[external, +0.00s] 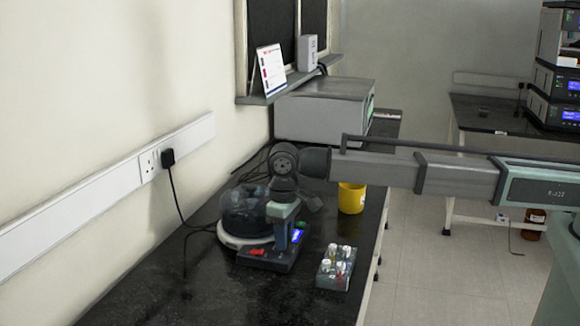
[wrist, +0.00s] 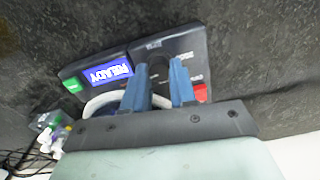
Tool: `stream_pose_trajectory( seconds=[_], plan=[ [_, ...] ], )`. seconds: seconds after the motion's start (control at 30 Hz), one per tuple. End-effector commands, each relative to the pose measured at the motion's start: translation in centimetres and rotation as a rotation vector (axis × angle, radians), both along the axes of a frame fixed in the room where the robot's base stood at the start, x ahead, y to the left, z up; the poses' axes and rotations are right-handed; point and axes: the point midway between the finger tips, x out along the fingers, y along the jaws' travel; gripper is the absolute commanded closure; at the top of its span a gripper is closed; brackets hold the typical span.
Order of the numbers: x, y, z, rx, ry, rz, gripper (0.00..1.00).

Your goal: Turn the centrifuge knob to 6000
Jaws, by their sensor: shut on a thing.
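The centrifuge (external: 243,212) stands on the black bench, with a round, dark see-through top on a pale ring. Its front panel (wrist: 190,50) fills the upper middle of the wrist view. A blue display (wrist: 110,73) there reads READY, upside down. My gripper (wrist: 159,80) points down at the panel, its two blue fingers shut on the dark knob (wrist: 159,66). The fingers and their shadow hide much of the knob and its scale, so I cannot read its setting. In the external view my gripper (external: 281,243) stands upright over the panel, and the knob is hidden.
A green button (wrist: 72,85) and a red button (wrist: 201,92) flank the knob. A rack of capped vials (external: 332,276) stands right of the centrifuge. A yellow cup (external: 352,199) and a grey box (external: 318,112) stand farther back. The bench front is clear.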

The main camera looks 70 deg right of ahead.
Motion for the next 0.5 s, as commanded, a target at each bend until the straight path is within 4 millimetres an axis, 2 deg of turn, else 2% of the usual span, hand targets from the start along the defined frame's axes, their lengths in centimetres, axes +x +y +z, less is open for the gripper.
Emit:
stream_pose_trajectory(
  seconds=[0.2,0.5],
  plan=[
    [0.17,0.00,0.08,0.001,-0.003,-0.102,1.00],
    [0.18,-0.01,0.09,0.001,-0.004,-0.158,1.00]
  ],
)
